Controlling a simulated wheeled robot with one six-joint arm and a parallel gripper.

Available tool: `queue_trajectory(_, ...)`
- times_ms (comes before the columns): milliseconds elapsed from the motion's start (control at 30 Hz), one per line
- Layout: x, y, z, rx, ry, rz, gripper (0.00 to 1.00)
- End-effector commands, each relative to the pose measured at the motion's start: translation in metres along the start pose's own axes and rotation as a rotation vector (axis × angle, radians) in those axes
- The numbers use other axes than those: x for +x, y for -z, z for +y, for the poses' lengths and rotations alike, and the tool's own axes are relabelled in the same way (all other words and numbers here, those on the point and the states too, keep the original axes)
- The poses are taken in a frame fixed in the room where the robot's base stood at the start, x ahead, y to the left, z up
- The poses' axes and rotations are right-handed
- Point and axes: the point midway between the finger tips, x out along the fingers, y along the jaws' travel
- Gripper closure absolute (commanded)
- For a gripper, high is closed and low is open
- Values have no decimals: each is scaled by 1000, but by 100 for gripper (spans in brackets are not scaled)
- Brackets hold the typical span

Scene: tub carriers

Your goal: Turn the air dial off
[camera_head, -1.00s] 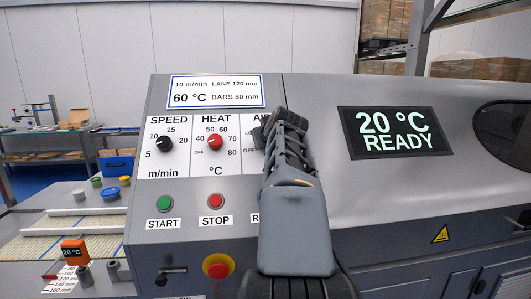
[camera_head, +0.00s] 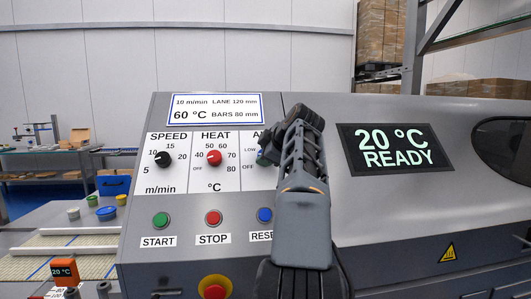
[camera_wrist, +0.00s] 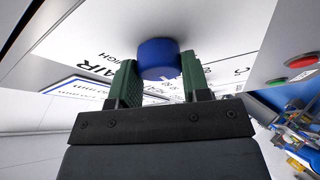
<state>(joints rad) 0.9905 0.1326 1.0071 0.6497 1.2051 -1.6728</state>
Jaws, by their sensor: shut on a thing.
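The air dial is a round blue knob (camera_wrist: 158,55) on the white panel, between the two green fingers in the wrist view. My gripper (camera_wrist: 158,75) is shut on it, one finger at each side. The dial's pointer mark cannot be made out. In the head view, my gripper (camera_head: 268,150) is at the AIR section, right of the red HEAT dial (camera_head: 214,158). My wrist hides most of that section; the words LOW and OFF show at its left edge.
The black SPEED dial (camera_head: 162,159) is at the left. Green START (camera_head: 161,219), red STOP (camera_head: 213,217) and blue RESET (camera_head: 264,215) buttons sit below the dials, with a red emergency knob (camera_head: 214,288) lower down. The display (camera_head: 394,149) reads 20 °C READY.

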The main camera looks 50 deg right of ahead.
Motion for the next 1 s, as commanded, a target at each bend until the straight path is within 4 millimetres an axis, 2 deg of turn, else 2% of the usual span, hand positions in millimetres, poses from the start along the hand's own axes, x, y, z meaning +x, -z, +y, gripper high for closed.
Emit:
queue_trajectory(500,0,1,2,-324,133,0,80)
queue_trajectory(1000,0,0,2,-408,164,-2,80)
